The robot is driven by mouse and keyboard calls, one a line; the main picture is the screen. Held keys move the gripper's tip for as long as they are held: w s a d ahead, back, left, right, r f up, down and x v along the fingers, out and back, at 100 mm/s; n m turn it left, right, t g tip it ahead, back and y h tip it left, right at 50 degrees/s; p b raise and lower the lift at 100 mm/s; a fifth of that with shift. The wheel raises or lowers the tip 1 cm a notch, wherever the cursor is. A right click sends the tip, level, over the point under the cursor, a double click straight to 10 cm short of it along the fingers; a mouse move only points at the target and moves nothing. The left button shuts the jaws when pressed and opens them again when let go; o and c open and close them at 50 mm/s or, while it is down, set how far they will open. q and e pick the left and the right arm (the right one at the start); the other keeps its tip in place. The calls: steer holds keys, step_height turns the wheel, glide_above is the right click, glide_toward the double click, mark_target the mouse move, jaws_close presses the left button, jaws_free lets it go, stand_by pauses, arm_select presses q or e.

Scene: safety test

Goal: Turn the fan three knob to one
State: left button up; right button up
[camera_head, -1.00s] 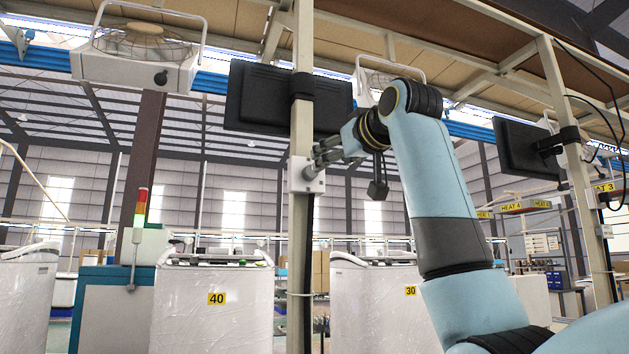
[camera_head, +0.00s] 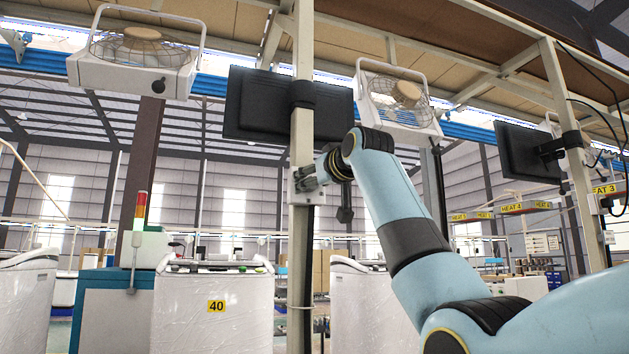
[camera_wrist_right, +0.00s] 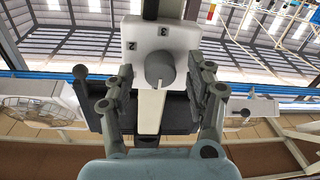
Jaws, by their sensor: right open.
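The grey round knob (camera_wrist_right: 160,70) sits on a white control plate (camera_wrist_right: 150,38), with the digits 2 and 3 showing upside down in the right wrist view. The white box (camera_head: 293,190) is fixed to a cream post, mostly behind my gripper in the head view. My right gripper (camera_head: 308,178) is in front of it. In the wrist view my right gripper (camera_wrist_right: 160,88) is open, one finger on each side of the knob, with gaps visible to both. The knob's exact pointing direction is hard to tell. My left gripper is not in view.
The cream post (camera_head: 302,250) stands upright behind my gripper, with a black monitor (camera_head: 240,105) clamped above. Two fans (camera_head: 130,75) and (camera_head: 405,125) hang overhead. White wrapped machines (camera_head: 213,305) and a signal lamp (camera_head: 140,206) stand at the left.

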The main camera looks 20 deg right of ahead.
jaws_close()
steer(key=shift+m, duration=0.4)
steer(key=shift+m+t+h+p, duration=0.3)
steer(key=shift+m+p, duration=2.65)
steer(key=shift+m, duration=2.75)
